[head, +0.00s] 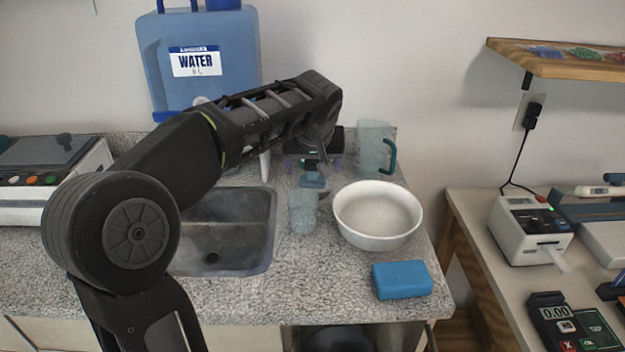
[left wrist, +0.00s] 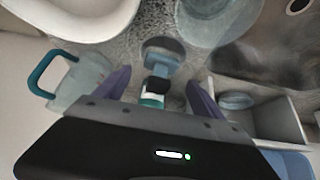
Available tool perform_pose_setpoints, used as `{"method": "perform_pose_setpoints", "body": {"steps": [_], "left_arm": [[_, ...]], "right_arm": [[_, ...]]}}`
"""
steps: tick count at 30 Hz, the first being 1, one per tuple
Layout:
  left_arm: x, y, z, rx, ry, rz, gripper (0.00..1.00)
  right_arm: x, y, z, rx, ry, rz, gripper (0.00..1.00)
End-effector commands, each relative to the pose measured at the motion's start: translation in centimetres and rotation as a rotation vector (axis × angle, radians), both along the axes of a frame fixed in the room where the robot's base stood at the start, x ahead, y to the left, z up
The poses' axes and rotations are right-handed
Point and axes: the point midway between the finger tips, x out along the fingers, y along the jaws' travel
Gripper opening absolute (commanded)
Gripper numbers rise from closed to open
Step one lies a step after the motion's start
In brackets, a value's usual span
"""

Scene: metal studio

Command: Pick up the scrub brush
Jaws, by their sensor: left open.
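The scrub brush (head: 314,182) stands on the granite counter between the sink and the white bowl, partly hidden by my left gripper in the head view. In the left wrist view the scrub brush (left wrist: 161,58) shows a blue-grey head, a dark neck and a teal-and-white part. My left gripper (head: 313,164) is open above it, pointing down. In the left wrist view the purple fingers of the left gripper (left wrist: 160,88) are apart, one on each side of the brush. I cannot tell if either finger touches it. My right gripper is not in view.
A clear cup (head: 303,212) stands close in front of the brush. The white bowl (head: 378,240) is to its right, and a clear pitcher (head: 371,150) with a teal handle stands behind. The sink (head: 225,232) is left. A blue sponge (head: 402,279) lies near the front edge.

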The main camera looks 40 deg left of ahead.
Motion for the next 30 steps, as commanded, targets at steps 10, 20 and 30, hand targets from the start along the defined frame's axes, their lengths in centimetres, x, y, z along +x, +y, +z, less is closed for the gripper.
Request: {"method": "perform_pose_setpoints", "body": {"steps": [10,20,30], "left_arm": [[2.0,1.7,-3.6,0.0,0.004,0.002,0.79],[2.3,1.8,-4.0,0.0,0.0,0.0,0.79],[2.3,1.8,-4.0,0.0,0.0,0.0,0.79]], "right_arm": [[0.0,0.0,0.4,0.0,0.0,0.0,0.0],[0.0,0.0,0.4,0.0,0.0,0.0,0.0],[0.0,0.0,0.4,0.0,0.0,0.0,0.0]]}}
